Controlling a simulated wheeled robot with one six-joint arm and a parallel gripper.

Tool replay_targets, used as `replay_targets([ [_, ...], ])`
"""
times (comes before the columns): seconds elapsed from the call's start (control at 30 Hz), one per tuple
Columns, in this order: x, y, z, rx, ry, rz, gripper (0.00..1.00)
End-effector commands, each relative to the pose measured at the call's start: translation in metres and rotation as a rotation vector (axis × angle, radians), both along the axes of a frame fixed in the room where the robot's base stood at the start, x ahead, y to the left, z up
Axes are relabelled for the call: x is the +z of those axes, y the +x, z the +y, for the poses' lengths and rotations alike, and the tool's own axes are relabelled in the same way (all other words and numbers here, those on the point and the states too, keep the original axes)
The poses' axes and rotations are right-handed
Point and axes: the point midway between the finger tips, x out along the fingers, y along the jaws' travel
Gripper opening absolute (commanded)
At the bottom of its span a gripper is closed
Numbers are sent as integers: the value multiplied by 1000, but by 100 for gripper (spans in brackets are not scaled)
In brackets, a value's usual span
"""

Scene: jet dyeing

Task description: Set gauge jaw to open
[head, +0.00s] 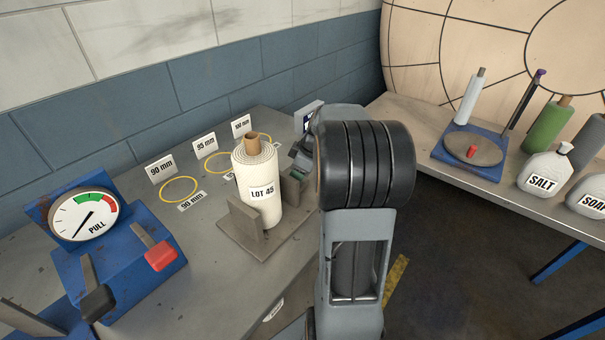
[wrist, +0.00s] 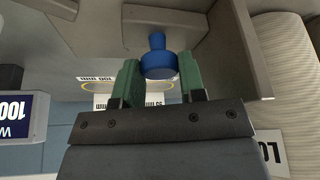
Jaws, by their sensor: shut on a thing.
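The gauge jaw has two upright grey plates on a grey base (head: 262,252). Its left plate (head: 246,220) and right plate (head: 293,190) stand on either side of a cream fabric roll labelled LOT 45 (head: 258,180). The roll stands upright between them. In the wrist view, a blue knob (wrist: 158,58) sticks out from a grey plate of the jaw (wrist: 248,45). My gripper (wrist: 160,82) is shut on the blue knob, with a green fingertip on each side. In the head view my arm hides the knob and most of the gripper.
Yellow rings (head: 179,189) and size cards (head: 160,168) lie behind the jaw. A blue pull tester with a dial (head: 88,217) and red and black grips stands at left. A small display box (wrist: 15,117) is near my gripper. The right bench holds SALT (head: 545,172) and SOAP jugs.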

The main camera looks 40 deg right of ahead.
Motion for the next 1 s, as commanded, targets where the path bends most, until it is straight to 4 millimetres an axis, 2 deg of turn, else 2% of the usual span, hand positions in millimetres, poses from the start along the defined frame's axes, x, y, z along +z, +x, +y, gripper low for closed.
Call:
replay_targets([
  [0.07, 2, 1, -3, -3, -11, -9, 0],
  [0.1, 2, 1, -4, -3, -12, -9, 38],
  [0.33, 2, 0, -3, -4, -10, -6, 60],
  [0.67, 5, 0, -3, -2, -8, -6, 62],
  [0.77, 15, -4, -6, -2, -9, -7, 62],
  [1.0, 59, -18, -17, -3, -10, -8, 62],
])
